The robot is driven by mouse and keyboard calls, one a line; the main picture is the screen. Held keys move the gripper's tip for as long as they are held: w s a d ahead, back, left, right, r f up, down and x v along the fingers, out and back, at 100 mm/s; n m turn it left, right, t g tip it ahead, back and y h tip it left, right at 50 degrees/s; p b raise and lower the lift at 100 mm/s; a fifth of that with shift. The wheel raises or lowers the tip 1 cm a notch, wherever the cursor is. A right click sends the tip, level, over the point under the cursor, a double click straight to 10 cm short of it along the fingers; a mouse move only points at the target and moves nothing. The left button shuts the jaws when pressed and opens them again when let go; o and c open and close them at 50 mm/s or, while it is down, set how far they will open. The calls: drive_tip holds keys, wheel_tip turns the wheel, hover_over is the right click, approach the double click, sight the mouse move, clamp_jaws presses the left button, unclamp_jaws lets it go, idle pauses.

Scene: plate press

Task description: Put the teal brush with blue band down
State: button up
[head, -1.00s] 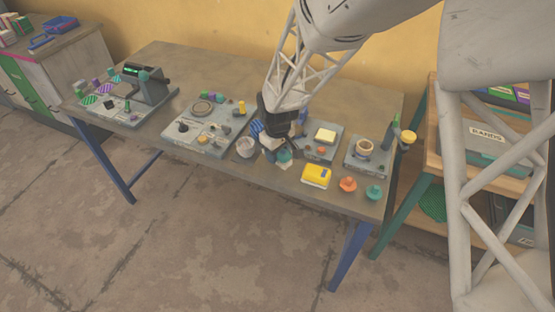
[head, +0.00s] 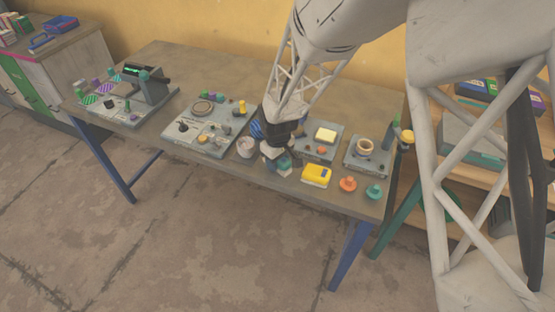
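My gripper (head: 274,157) points down, low over the front middle of the table (head: 215,167), between the white cup (head: 246,147) and the yellow box. A teal piece (head: 284,161) shows right at its fingertips. It may be the teal brush, but no blue band can be made out on it. The fingers are small and partly hidden by the wrist, so I cannot tell whether they are shut on the teal piece or whether it touches the table. A blue striped item (head: 256,130) shows just behind and left of my gripper.
A yellow box (head: 316,175), an orange knobbed piece (head: 348,184) and a teal knobbed piece (head: 374,191) lie to the right near the front edge.

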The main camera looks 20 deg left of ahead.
drive_tip(key=o, duration=0.4)
wheel_tip(320, 180, up, 12)
drive_tip(key=shift+r, duration=0.15)
idle(0.7)
idle(0.5)
idle(0.3)
